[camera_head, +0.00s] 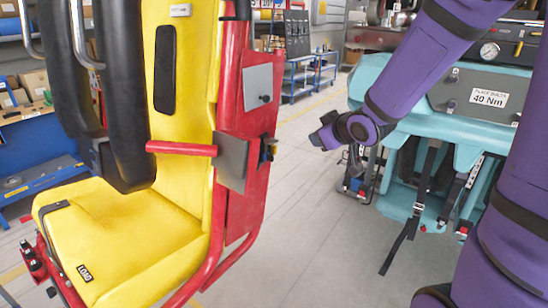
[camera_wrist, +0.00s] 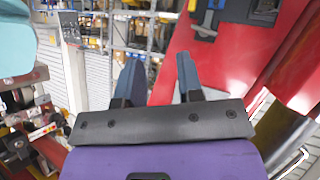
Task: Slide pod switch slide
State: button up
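A red and yellow coaster seat pod (camera_head: 180,110) stands at the left in the head view. On its red side panel (camera_head: 240,110) is a small dark fitting with blue and yellow parts (camera_head: 268,149), possibly the switch slide.
A teal seat (camera_head: 385,85) with hanging black straps and a "40 Nm" sign stands at the right, behind my arm. Blue trolleys (camera_head: 305,75) stand at the back. The grey floor between pod and teal seat is clear.

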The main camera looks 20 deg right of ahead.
notch_tip(320, 180, down, 5)
jog(key=w+a+n+t+y, duration=0.1)
jog(key=w+a+n+y, duration=0.1)
jog(key=w+y, duration=0.1)
jog(key=t+y, duration=0.2)
jog(key=y, duration=0.4)
send_near(269, 157)
jog(key=x, duration=0.8)
jog(key=shift+w+r, duration=0.25)
jog(key=shift+w, duration=0.15)
grip_shut()
